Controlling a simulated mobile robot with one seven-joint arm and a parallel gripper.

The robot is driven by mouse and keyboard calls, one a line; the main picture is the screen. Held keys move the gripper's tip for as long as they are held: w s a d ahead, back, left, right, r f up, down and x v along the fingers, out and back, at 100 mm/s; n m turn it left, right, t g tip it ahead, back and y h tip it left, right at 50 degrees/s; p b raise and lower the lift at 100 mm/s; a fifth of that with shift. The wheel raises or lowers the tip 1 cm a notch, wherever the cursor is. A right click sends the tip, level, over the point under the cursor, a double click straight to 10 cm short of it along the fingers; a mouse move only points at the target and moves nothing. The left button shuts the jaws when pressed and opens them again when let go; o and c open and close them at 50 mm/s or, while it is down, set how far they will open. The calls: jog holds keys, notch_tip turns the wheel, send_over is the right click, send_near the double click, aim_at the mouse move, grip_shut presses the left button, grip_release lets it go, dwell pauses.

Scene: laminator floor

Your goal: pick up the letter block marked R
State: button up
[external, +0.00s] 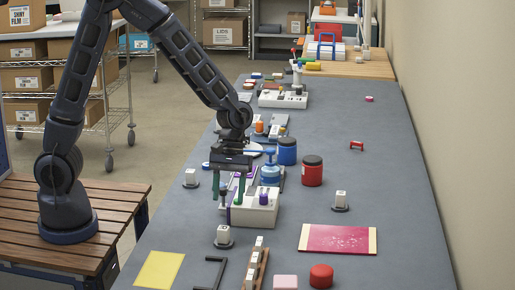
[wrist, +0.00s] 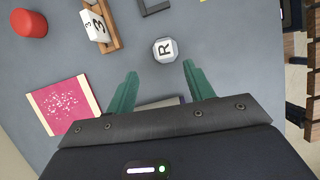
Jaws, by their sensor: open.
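My gripper (external: 231,205) has green fingers and points down above the table, behind that block and over or beside a white box. In the wrist view my gripper (wrist: 160,75) is open, with nothing between its fingers.
A white box with a purple knob (external: 264,200) stands by my fingers. A wooden rack of white blocks (external: 250,277), a black bracket (external: 209,273) and a yellow sheet (external: 159,269) lie at the front. Similar blocks stand left (external: 190,177) and right (external: 341,199). Table around the R block is clear.

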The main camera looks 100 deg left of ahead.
aim_at(224, 227)
jog(key=x, duration=0.5)
jog(key=shift+f, duration=0.3)
jog(key=shift+s+x, duration=0.15)
jog(key=shift+x, duration=1.2)
jog(key=shift+s+x, duration=0.15)
jog(key=shift+x, duration=1.2)
jog(key=shift+a, duration=0.1)
grip_shut()
